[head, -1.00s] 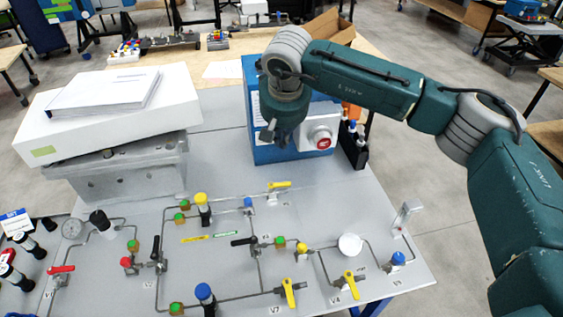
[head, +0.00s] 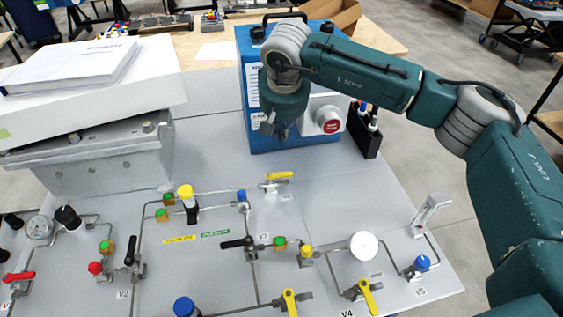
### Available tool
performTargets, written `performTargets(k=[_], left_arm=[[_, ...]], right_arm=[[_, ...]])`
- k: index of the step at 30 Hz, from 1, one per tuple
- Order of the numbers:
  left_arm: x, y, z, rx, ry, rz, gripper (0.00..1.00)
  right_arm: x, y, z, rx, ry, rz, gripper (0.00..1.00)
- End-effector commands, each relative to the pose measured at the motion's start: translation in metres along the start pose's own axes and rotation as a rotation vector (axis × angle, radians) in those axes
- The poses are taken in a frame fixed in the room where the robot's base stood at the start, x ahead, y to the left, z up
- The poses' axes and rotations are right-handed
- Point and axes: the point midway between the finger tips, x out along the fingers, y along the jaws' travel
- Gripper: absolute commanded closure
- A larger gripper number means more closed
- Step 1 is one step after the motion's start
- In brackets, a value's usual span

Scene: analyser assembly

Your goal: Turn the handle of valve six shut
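The grey panel (head: 330,205) carries pipes and several valves. A yellow-handled valve (head: 278,176) sits at the back middle of the panel; its small label is too blurred to read, so I cannot confirm that it is valve six. Its handle lies roughly along the pipe. My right gripper (head: 274,130) hangs pointing down above and behind this valve, in front of the blue box, apart from the handle. Its fingers are small and dark, and I cannot tell how far they are apart. It holds nothing visible. My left gripper is out of view.
A blue box (head: 297,143) with a red button (head: 328,119) stands behind my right gripper. More yellow handles (head: 369,297) are at the front, and a black handle (head: 236,243) is mid-panel. A grey case (head: 105,165) with a white box stands at left.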

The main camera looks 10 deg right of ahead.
Motion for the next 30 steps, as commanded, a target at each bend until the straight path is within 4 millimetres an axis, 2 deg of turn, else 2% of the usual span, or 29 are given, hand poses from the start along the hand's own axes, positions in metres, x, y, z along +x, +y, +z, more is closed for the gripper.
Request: performTargets(k=[4, 7, 18, 19, 24, 30], left_arm=[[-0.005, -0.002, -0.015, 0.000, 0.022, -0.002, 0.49], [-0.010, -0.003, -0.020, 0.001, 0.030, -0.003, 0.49], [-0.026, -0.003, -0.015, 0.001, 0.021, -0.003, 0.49], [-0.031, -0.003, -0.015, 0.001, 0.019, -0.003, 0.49], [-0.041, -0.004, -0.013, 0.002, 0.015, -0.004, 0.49], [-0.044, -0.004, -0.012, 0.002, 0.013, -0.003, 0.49]], right_arm=[[0.013, 0.000, 0.000, 0.000, -0.004, 0.001, 1.00], [0.031, 0.000, 0.001, 0.000, -0.006, 0.001, 1.00], [0.100, 0.000, 0.001, -0.001, -0.003, 0.001, 1.00], [0.093, 0.000, 0.006, -0.004, -0.001, -0.001, 1.00], [0.086, 0.001, 0.026, -0.002, -0.001, 0.000, 1.00], [0.084, 0.000, 0.037, 0.000, 0.000, 0.001, 1.00]])
